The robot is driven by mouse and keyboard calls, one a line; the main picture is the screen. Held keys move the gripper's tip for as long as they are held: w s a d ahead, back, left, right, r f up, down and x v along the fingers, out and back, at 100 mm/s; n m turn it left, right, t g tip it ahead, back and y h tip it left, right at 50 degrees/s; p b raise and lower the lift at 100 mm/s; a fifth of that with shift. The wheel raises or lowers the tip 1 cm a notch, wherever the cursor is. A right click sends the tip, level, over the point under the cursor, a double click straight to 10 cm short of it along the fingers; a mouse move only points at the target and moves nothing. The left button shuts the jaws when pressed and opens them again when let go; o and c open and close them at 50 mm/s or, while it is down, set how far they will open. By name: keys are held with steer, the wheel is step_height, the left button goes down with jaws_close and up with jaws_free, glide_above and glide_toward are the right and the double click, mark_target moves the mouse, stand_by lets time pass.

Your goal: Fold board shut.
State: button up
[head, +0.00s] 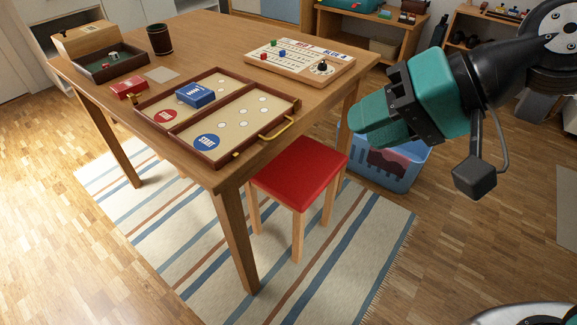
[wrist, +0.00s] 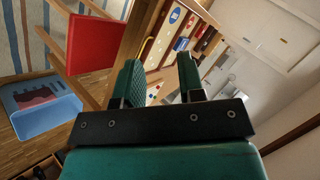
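The folding board (head: 262,90) lies open and flat on the wooden table, its brown-framed halves side by side with a dark strip between them. A brass handle (head: 278,130) sits on its near right edge. Red and blue round marks and several pale dots show on its cream faces. A blue box (head: 195,95) rests on the far half. My gripper (head: 364,127) is teal, empty and open, in the air right of the table, well apart from the board. In the wrist view its fingers (wrist: 160,62) are spread, with the board (wrist: 166,36) small beyond them.
A red box (head: 128,88), beige card (head: 161,74), dark tray (head: 108,66) and cup (head: 159,39) stand left and behind the board. A scoreboard (head: 300,60) stands behind it. A red stool (head: 300,168) and blue basket (head: 392,168) are below.

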steer(key=w+f+m+t+y+b, duration=0.25)
steer(key=w+f+m+b, duration=0.3)
steer(key=f+b, duration=0.5)
steer(key=m+t+p, duration=0.4)
steer(key=p, duration=0.2)
glide_toward(284, 131)
steer(key=shift+n, duration=0.25)
steer(key=x, duration=0.8)
steer(key=shift+w+a+f, duration=0.15)
steer(key=shift+w+a, duration=0.1)
jaws_close()
